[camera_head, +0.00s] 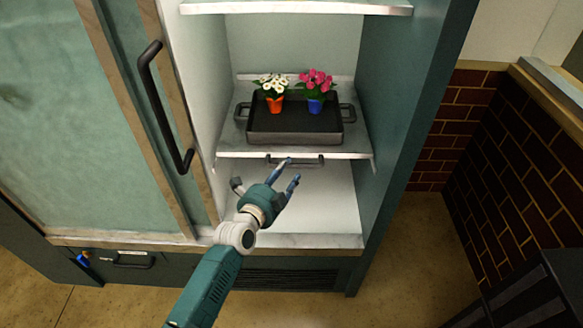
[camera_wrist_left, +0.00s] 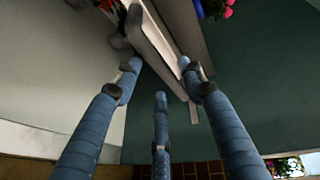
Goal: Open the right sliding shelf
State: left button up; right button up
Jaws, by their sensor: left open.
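The sliding shelf (camera_head: 230,150) is a pale board in the open right side of the cabinet, with a dark handle (camera_head: 312,161) under its front edge. A dark tray (camera_head: 300,139) stands on it, holding an orange pot (camera_head: 275,104) with white flowers and a blue pot (camera_head: 315,105) with pink flowers. My left gripper (camera_head: 275,180) is open, its fingers spread just in front of and below the shelf edge by the handle. In the left wrist view, the shelf edge (camera_wrist_left: 165,45) lies beyond the spread fingers (camera_wrist_left: 158,90). Contact with the handle cannot be told.
A glazed door panel (camera_head: 95,110) with a long black handle (camera_head: 165,115) covers the cabinet's left side. A fixed shelf (camera_head: 300,8) is above, and an empty bottom compartment (camera_head: 325,205) below. A brick wall (camera_head: 520,170) stands right; floor (camera_head: 410,250) is clear in front of it.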

aim_at(290, 167)
pick_arm(q)
jog(key=shift+x, duration=1.7)
grip_shut()
